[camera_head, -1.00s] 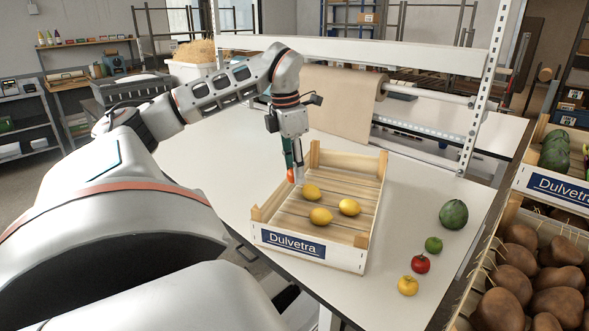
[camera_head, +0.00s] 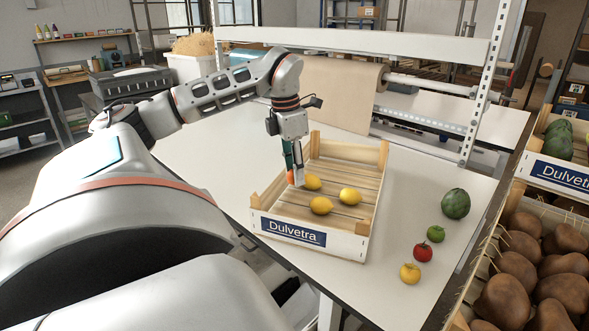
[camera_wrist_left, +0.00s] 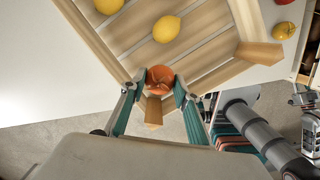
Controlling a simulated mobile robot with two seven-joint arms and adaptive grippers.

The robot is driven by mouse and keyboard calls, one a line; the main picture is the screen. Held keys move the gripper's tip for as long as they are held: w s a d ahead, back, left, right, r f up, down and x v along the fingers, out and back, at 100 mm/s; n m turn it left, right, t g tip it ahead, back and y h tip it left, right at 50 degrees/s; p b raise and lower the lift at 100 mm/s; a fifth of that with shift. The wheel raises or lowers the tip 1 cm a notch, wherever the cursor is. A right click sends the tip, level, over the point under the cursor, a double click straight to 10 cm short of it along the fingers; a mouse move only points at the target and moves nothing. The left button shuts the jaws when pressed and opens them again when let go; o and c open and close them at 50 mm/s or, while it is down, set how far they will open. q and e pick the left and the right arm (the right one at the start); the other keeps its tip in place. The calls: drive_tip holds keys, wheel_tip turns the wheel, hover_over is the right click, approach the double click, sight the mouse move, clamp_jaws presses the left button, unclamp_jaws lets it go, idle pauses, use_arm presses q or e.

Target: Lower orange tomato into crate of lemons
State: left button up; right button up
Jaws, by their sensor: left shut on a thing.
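The orange tomato (camera_head: 291,177) is held between the fingertips of my left gripper (camera_head: 297,176), at the left side of the wooden crate (camera_head: 369,216). In the left wrist view the orange tomato (camera_wrist_left: 160,79) sits between both fingers of the left gripper (camera_wrist_left: 158,90), close to a crate corner post. Three lemons lie in the crate: one beside the gripper (camera_head: 313,182), one nearer the front (camera_head: 321,205), one to the right (camera_head: 350,196). Whether the tomato touches the crate is unclear. My right gripper is out of view.
Crates of produce stand at the right edge. A paper roll (camera_head: 340,92) stands behind.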

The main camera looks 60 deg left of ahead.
use_arm(q)
drive_tip(key=shift+f+b, duration=0.55)
drive_tip(key=shift+f, duration=0.85)
drive_tip(key=shift+f+b, duration=1.4)
drive_tip(key=shift+f, duration=0.85)
drive_tip(key=shift+f+b, duration=0.3)
drive_tip(key=shift+b, duration=0.1)
drive_tip(key=shift+f+b, duration=0.35)
drive_tip(key=shift+f, duration=0.25)
drive_tip(key=shift+f+b, duration=1.05)
drive_tip(key=shift+f, duration=0.55)
